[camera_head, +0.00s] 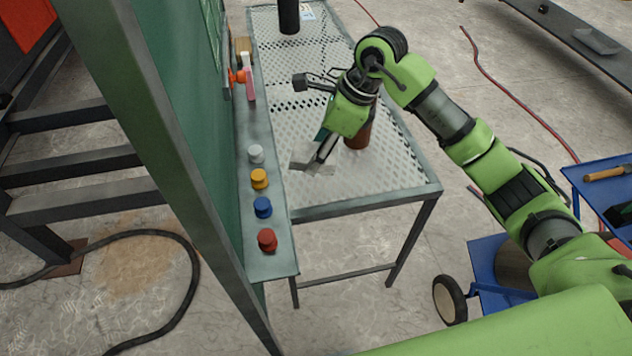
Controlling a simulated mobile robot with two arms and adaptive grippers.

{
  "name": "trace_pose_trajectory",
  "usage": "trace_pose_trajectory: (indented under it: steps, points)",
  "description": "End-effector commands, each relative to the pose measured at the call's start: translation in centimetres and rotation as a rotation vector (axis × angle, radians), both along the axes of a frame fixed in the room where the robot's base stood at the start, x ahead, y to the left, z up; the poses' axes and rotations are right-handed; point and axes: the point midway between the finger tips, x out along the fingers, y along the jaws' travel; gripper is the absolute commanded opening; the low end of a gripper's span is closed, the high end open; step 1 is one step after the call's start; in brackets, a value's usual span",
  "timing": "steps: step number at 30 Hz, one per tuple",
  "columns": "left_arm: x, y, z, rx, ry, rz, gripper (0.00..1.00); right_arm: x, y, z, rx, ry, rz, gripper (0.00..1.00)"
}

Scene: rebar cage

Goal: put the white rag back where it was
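The white rag (304,164) shows as a pale grey-white piece of cloth at the tips of my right gripper (322,156), over the near part of the perforated metal table (375,188). The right arm comes in from the right and bends down over the table. The narrow fingers look close together, with cloth showing on both sides of them, so the gripper appears shut on the rag. I cannot tell whether the rag touches the tabletop. My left gripper is out of view.
A reddish-brown cylinder (358,135) stands close behind the gripper. A black cylinder (289,16) stands at the table's far end. A narrow green ledge (272,262) with white, yellow, blue and red knobs borders the table's left side. Blue carts are at right.

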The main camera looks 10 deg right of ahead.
Motion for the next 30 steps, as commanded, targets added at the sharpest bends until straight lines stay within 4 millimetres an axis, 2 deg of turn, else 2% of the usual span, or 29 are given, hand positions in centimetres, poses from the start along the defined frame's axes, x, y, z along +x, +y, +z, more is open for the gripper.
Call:
trace_pose_trajectory:
  steps: [1,3,11,17,30]
  points:
    - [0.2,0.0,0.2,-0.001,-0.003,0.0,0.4,-0.1,0.1,-1.3,0.002,0.005,0.0,0.29]
    - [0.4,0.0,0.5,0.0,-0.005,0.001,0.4,-0.1,0.1,-2.5,0.003,0.004,0.0,0.29]
    - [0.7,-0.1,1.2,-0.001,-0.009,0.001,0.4,0.0,0.0,-4.7,0.002,0.002,0.0,0.29]
    - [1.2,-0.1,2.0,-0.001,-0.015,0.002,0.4,-0.1,0.0,-7.5,0.001,0.002,-0.001,0.29]
    - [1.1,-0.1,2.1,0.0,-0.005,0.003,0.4,0.0,0.0,-7.9,0.0,-0.002,0.001,0.29]
